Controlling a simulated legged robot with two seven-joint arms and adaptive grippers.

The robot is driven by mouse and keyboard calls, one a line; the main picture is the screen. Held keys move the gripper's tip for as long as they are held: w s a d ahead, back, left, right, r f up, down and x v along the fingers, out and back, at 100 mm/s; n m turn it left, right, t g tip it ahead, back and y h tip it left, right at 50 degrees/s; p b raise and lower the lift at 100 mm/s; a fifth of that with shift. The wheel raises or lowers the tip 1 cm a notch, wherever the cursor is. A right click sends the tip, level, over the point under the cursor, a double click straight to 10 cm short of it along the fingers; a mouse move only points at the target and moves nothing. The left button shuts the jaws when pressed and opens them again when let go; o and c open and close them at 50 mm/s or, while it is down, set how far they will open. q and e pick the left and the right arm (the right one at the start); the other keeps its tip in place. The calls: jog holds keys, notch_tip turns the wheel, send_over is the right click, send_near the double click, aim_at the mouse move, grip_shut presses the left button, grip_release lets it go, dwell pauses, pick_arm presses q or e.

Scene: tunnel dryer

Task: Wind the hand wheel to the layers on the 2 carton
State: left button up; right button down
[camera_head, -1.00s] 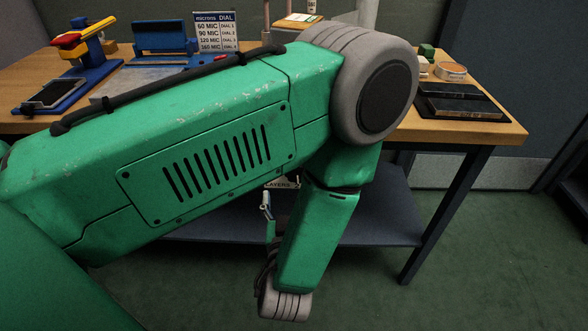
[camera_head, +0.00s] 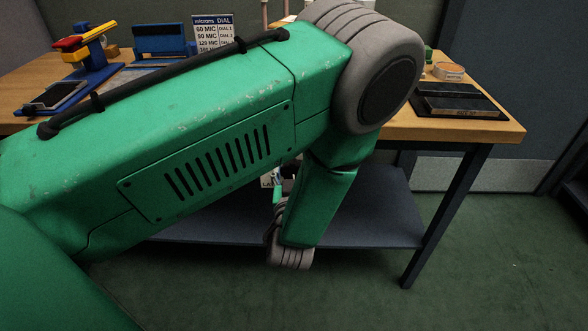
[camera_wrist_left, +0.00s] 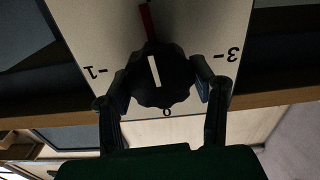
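The hand wheel shows in the left wrist view as a dark round knob (camera_wrist_left: 160,80) with a white bar on its face. It sits on a pale dial plate (camera_wrist_left: 200,25) with upside-down numerals: 1 at left, 3 at right and a partly covered one below. A red mark lies above the knob. My left gripper (camera_wrist_left: 162,78) has its fingers on either side of the knob, close to its rim; contact is unclear. My right gripper is out of view.
A wooden-topped table (camera_head: 440,131) with a dark lower shelf (camera_head: 375,220) stands ahead. On it are a microns dial chart (camera_head: 213,32), a blue stand (camera_head: 100,55), a blue device (camera_head: 160,40) and black plates (camera_head: 455,102). Green floor is clear at right.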

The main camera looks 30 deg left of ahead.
pick_arm(q)
jog(key=shift+w+d, duration=0.1)
jog(key=shift+d, duration=0.25)
jog(key=shift+c, duration=0.3)
jog(key=shift+a+m+p, duration=0.3)
jog(key=shift+a+m, duration=0.1)
jog(key=shift+m, duration=0.1)
jog(key=shift+d, duration=0.15)
jog(key=o, duration=1.1)
jog(key=shift+s+d, duration=0.15)
jog(key=shift+s, duration=0.3)
jog(key=v, duration=1.1)
jog(key=shift+d, duration=0.15)
jog(key=shift+f, duration=0.1)
